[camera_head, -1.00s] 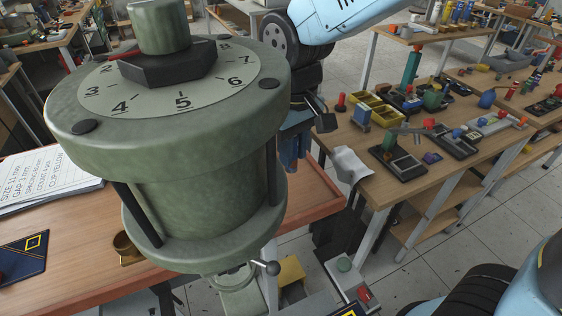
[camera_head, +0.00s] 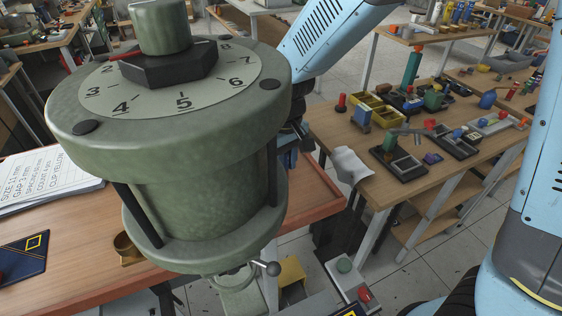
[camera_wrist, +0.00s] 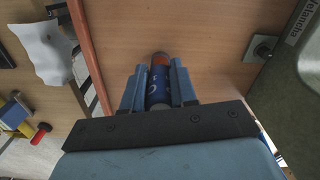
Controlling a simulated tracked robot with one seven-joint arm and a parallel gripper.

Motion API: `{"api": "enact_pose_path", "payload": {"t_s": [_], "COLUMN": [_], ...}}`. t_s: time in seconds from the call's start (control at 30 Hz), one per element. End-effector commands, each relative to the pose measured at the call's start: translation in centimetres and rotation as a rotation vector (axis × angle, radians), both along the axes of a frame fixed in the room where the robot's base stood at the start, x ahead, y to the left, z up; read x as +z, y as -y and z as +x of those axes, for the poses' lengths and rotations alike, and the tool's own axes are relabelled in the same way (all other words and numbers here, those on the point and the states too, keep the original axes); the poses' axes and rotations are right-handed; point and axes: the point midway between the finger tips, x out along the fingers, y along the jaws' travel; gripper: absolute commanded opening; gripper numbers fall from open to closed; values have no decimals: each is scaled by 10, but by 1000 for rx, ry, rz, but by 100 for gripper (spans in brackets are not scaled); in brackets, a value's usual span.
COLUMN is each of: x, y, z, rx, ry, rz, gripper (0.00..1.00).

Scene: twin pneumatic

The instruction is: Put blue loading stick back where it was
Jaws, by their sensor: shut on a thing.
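My gripper (camera_wrist: 158,92) is shut on the blue loading stick (camera_wrist: 158,80), which shows between the two blue fingers in the wrist view. The stick has a dark blue body with white marks and an orange-red ring near its far end, with a grey tip. It points toward the wooden tabletop (camera_wrist: 190,28); whether it touches the wood I cannot tell. In the head view the gripper is mostly hidden behind the large green machine (camera_head: 190,195), just right of its body, and the stick cannot be made out.
The green machine with a numbered dial stands close in front and also fills the right of the wrist view (camera_wrist: 300,100). A side table (camera_head: 440,175) with several parts is at right. A grey cloth (camera_head: 351,166) hangs at its edge. A brass cup (camera_head: 126,248) stands at left.

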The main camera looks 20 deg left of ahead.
Motion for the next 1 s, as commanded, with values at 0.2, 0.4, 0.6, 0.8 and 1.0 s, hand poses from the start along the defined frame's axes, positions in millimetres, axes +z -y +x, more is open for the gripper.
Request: {"api": "enact_pose_path", "payload": {"t_s": [0.2, 0.4, 0.6, 0.8, 1.0], "x": [-3, -5, -5, -5, 1], "y": [0, 0, 0, 0, -1], "z": [0, 0, -1, -1, -1], "rx": [0, 0, 1, 1, 1], "ry": [1, 1, 1, 1, 1], "rz": [1, 1, 1, 1, 2], "gripper": [3, 29, 48, 52, 52]}}
